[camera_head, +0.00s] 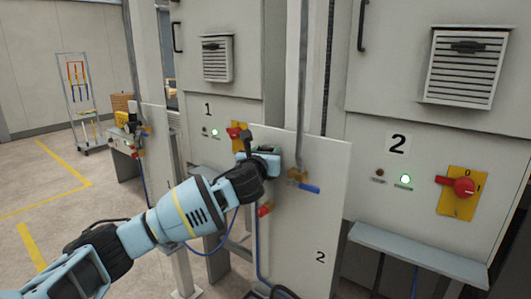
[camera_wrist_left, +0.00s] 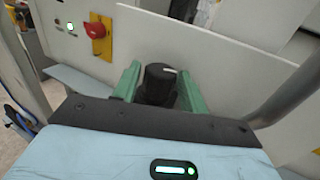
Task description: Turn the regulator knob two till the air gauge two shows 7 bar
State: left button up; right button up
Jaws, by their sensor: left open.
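My left gripper (camera_head: 262,153) is at the upper left of the upright panel marked 2 (camera_head: 318,215). In the left wrist view, the black regulator knob (camera_wrist_left: 159,84) with a white mark line sits between the two green fingers of the left gripper (camera_wrist_left: 158,90). The fingers are open, one on each side of the knob; I cannot tell whether either touches it. The knob is hidden behind my gripper in the head view. I cannot make out air gauge two or its reading in either view. My right gripper is not in view.
A brass valve with a blue lever (camera_head: 308,188) is just right of my gripper. The cabinet marked 2 (camera_head: 397,144) has a lit green lamp and a red switch (camera_head: 464,187) on yellow. A grey ledge (camera_head: 420,253) juts out below. Open floor lies left.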

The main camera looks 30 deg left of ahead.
pick_arm(q)
jog(key=c, duration=0.7)
jog(key=shift+a+m+h, duration=0.1)
jog(key=shift+m+h, duration=0.2)
jog(key=shift+h, duration=0.2)
jog(key=m+h, duration=0.1)
jog(key=h, duration=0.1)
jog(key=m+h, duration=0.1)
jog(key=h, duration=0.1)
jog(key=shift+a+m+t, duration=0.25)
jog(key=shift+m+t, duration=0.05)
jog(key=shift+t, duration=0.1)
jog(key=shift+a+m+h, duration=0.1)
jog(key=shift+m+h, duration=1.3)
jog(key=shift+h, duration=0.8)
jog(key=shift+m+g+h, duration=0.3)
jog(key=shift+m+h, duration=0.1)
jog(key=shift+h, duration=0.2)
jog(key=o, duration=0.7)
